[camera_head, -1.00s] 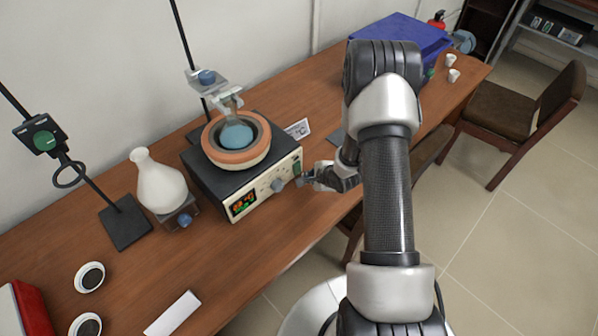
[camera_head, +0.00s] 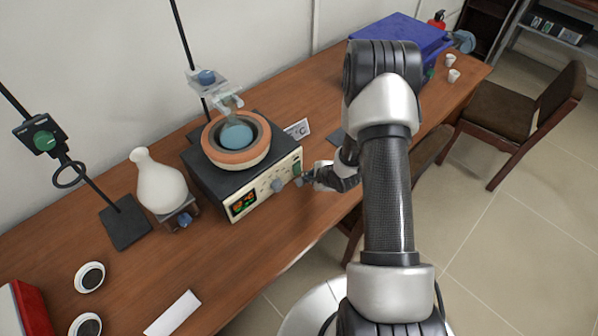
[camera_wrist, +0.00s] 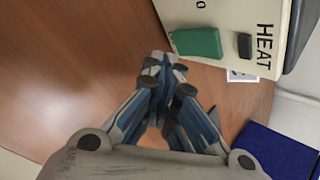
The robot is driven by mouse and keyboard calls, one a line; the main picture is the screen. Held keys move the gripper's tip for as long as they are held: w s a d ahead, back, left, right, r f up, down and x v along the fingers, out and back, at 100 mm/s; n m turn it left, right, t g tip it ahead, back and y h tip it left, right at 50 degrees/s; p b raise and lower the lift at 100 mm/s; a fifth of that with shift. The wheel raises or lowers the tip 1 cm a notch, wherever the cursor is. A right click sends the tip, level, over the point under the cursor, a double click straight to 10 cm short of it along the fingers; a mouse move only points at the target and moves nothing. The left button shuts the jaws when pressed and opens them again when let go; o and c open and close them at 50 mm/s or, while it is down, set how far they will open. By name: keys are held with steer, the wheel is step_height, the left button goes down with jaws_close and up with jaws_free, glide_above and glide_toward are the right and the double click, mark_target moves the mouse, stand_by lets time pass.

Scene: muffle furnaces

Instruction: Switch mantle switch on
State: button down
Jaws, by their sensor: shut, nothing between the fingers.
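The heating mantle (camera_head: 245,165) stands on the wooden table, with a flask of blue liquid (camera_head: 237,134) in its orange bowl. Its front panel has a lit display (camera_head: 243,203), a grey knob (camera_head: 278,185) and a green switch (camera_head: 297,169) at the right end. In the wrist view the green switch (camera_wrist: 197,43) is a block beside a small black part and the word HEAT. My gripper (camera_head: 307,178) is shut and empty, just in front of the panel's right end. In the wrist view its fingertips (camera_wrist: 160,60) are just beside the green switch; I cannot tell whether they touch it.
A white flask (camera_head: 160,182) stands left of the mantle, near a stand with a ring (camera_head: 70,175). A second stand's clamp (camera_head: 225,97) holds the blue flask. A blue box (camera_head: 395,38) and small white cups (camera_head: 453,76) are at the far right.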

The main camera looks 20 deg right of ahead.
stand_by(0.4)
steer(key=shift+w+a, duration=0.15)
steer(key=shift+w, duration=0.25)
steer(key=shift+w+a+f, duration=0.1)
steer(key=shift+w, duration=0.2)
stand_by(0.5)
stand_by(0.3)
steer(key=shift+s+d+p, duration=0.25)
steer(key=shift+s+p, duration=0.3)
steer(key=shift+s, duration=0.15)
steer(key=shift+s, duration=0.1)
steer(key=shift+s+d+r+p, duration=0.15)
steer(key=shift+s+d+p, duration=0.15)
steer(key=shift+s, duration=0.45)
steer(key=shift+s+d+r+p, duration=0.15)
steer(key=shift+s+d, duration=0.1)
steer(key=shift+s, duration=0.5)
steer(key=shift+s+d+r+p, duration=0.15)
steer(key=shift+s+d+p, duration=0.15)
steer(key=shift+s, duration=0.45)
